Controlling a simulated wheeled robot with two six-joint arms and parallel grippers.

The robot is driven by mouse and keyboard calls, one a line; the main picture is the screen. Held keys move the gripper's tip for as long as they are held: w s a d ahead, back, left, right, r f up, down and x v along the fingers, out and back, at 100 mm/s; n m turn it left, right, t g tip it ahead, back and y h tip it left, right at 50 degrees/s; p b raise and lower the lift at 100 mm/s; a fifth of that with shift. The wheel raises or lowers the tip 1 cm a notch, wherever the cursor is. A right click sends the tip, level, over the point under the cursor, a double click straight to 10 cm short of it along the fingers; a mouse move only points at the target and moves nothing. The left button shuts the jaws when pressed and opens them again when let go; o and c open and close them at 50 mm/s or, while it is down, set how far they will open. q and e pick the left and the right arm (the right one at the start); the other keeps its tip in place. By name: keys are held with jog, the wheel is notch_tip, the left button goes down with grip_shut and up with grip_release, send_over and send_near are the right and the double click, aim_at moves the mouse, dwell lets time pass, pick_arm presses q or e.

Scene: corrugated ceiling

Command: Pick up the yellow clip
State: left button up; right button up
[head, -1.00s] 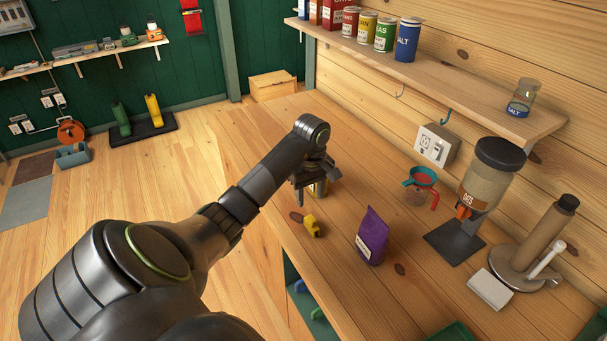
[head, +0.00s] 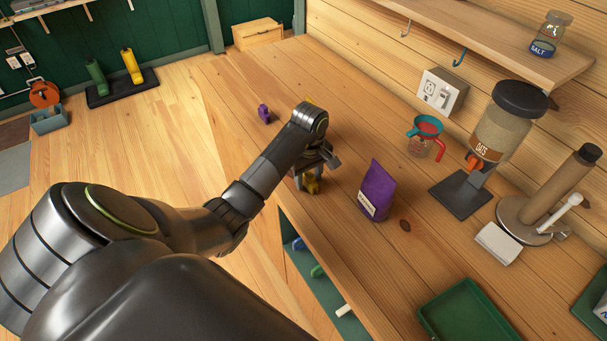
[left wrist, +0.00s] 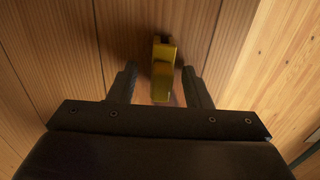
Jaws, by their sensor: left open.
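The yellow clip (head: 311,184) lies on the wooden counter (head: 340,258), close to its front edge. In the left wrist view the yellow clip (left wrist: 163,68) lies between the two fingers of the open left gripper (left wrist: 160,85), with a gap on both sides. I cannot tell how high the fingertips are above the counter. My right gripper is not in view.
A purple bag (head: 376,192) stands right of the gripper. A purple clip (head: 264,114) lies farther back on the counter.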

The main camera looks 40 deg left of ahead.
pick_arm(q)
jog(key=shift+s+d+r, duration=0.2)
jog(key=shift+d+r, duration=0.05)
jog(key=shift+c, duration=0.5)
jog(key=shift+d, duration=0.1)
jog(key=shift+c, duration=1.3)
grip_shut()
jog(key=shift+r, duration=0.1)
